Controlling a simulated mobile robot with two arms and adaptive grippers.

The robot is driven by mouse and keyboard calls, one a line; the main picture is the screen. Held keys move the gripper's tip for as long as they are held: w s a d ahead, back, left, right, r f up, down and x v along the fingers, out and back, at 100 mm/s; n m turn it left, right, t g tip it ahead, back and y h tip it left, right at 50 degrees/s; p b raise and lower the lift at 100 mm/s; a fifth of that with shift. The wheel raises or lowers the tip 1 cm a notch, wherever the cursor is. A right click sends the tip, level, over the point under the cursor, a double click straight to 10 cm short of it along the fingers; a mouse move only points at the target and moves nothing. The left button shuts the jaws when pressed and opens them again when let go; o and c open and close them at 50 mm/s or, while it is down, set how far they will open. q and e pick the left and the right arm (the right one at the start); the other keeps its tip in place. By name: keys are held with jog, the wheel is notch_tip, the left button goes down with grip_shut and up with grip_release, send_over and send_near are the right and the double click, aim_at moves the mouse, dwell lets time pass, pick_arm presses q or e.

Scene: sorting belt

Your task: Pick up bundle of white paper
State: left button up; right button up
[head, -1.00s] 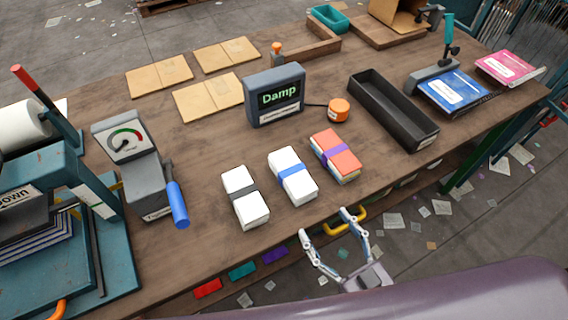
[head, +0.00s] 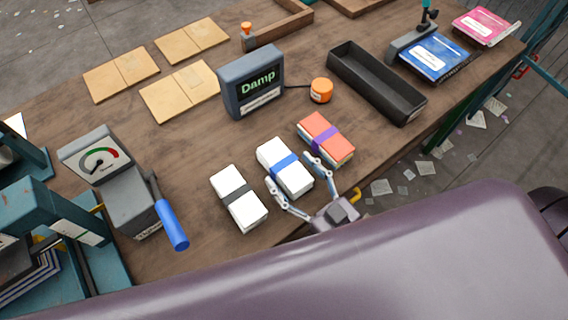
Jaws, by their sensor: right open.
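Two white paper bundles lie on the brown table. One has a dark grey band (head: 240,209), and the one to its right has a blue band (head: 272,151). My right gripper (head: 289,170) is open and empty at the near end of the blue-banded bundle. One finger is along its left side and the other along its right side, near the orange bundle. I cannot tell whether the fingers touch the paper. My left gripper is out of view.
An orange bundle with a purple band (head: 318,128) lies close on the right. A "Damp" meter (head: 250,82), an orange puck (head: 321,91) and a black tray (head: 372,84) stand behind. A gauge device with a blue handle (head: 118,180) is on the left.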

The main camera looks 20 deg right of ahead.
aim_at(284, 163)
jog(key=x, duration=0.3)
jog(key=shift+w, duration=0.15)
jog(key=c, duration=1.5)
